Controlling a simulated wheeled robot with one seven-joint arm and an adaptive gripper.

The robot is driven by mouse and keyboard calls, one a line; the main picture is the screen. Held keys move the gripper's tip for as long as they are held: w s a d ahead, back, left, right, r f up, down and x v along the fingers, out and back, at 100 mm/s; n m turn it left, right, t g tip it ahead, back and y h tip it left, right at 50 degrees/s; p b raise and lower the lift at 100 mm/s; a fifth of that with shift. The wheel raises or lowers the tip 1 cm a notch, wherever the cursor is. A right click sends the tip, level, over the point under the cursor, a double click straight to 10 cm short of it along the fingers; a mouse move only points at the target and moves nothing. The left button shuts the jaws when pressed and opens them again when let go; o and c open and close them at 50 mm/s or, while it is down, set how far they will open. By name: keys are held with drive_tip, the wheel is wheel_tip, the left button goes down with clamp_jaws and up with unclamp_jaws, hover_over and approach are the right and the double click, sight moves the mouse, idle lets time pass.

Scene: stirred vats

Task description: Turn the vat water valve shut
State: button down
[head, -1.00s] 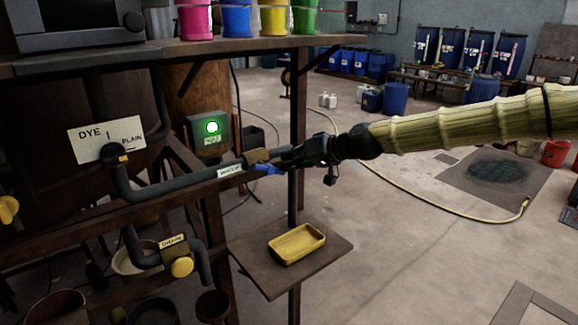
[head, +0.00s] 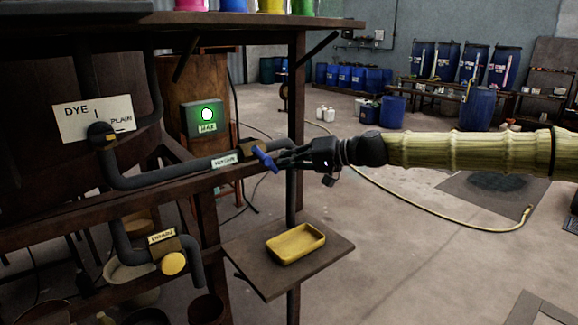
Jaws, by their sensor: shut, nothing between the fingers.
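The valve with a blue handle (head: 265,158) sits on a brass-coloured body (head: 246,148) in the grey pipe, at the right end of the wooden frame. A small white label (head: 224,161) is on the pipe to its left, its text too small to read surely. The blue handle slants down to the right, across the pipe's line. My gripper (head: 282,160) comes in from the right, shut and empty. Its fingertips are right at the handle; I cannot tell whether they touch it. The fingers partly cover the pipe behind.
A wooden post (head: 297,110) and a shelf with a yellow tray (head: 296,243) are close to my gripper. A lower valve with a yellow knob (head: 174,263) and a DYE/PLAIN plate (head: 94,118) are to the left. A green-lit box (head: 206,117) stands behind. Open floor lies to the right.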

drive_tip(key=shift+s+a+f+m+y+b, duration=0.1)
drive_tip(key=shift+f+m+y+b, duration=0.5)
drive_tip(key=shift+b, duration=1)
drive_tip(key=shift+s+a+f+m+y+b, duration=0.1)
drive_tip(key=shift+f+m+y+b, duration=0.5)
drive_tip(key=shift+b, duration=1)
drive_tip(key=shift+a+m+b, duration=0.1)
drive_tip(key=shift+m+b, duration=0.3)
drive_tip(key=shift+b, duration=0.35)
drive_tip(key=shift+s+a+f+b, duration=0.15)
drive_tip(key=shift+a+f+b, duration=0.1)
drive_tip(key=shift+b, duration=0.8)
drive_tip(key=shift+d, duration=0.15)
